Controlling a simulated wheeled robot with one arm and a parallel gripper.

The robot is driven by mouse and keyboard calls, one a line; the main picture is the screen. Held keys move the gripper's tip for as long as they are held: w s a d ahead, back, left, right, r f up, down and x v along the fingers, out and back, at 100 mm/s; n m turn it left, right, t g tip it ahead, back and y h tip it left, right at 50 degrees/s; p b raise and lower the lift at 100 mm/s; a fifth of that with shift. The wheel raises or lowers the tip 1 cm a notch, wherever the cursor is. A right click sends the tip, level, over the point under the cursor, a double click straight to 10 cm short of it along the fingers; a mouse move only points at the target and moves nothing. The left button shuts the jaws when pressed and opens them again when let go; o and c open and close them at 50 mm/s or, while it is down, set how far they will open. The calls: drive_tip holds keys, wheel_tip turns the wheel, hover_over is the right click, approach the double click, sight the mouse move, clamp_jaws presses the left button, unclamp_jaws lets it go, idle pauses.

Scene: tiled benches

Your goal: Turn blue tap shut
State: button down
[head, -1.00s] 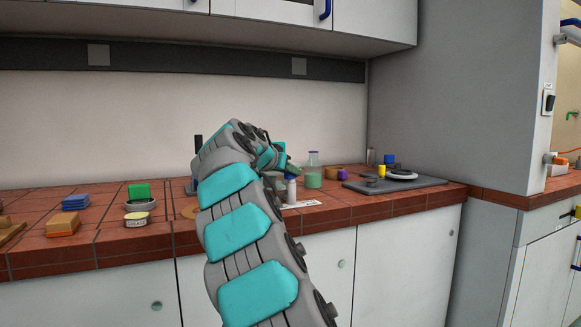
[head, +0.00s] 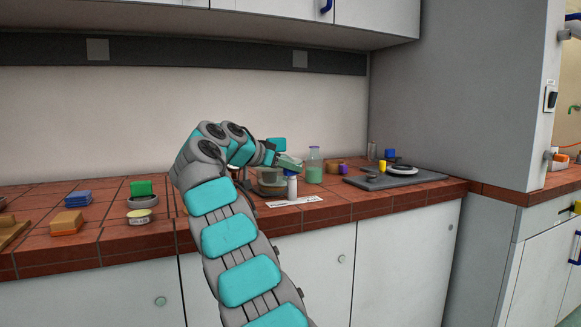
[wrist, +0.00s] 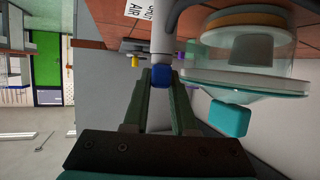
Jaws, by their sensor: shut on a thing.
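The blue tap (wrist: 161,76) sits at the end of a pale grey stem (wrist: 165,38) in the wrist view. My gripper (wrist: 160,84) has its two green fingers closed on either side of the blue tap. Beside it is a clear glass vessel (wrist: 252,70) with a teal knob (wrist: 230,119).
A white bottle (head: 292,188) and a bottle of green liquid (head: 314,168) stand close to my gripper. A dark grey board (head: 397,179) with small items lies to the right. Blue, green and orange blocks are at the left. Cupboards hang above.

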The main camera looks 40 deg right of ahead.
drive_tip(key=shift+m+g, duration=0.3)
drive_tip(key=shift+g, duration=0.1)
idle(0.4)
drive_tip(key=c, duration=0.7)
unclamp_jaws()
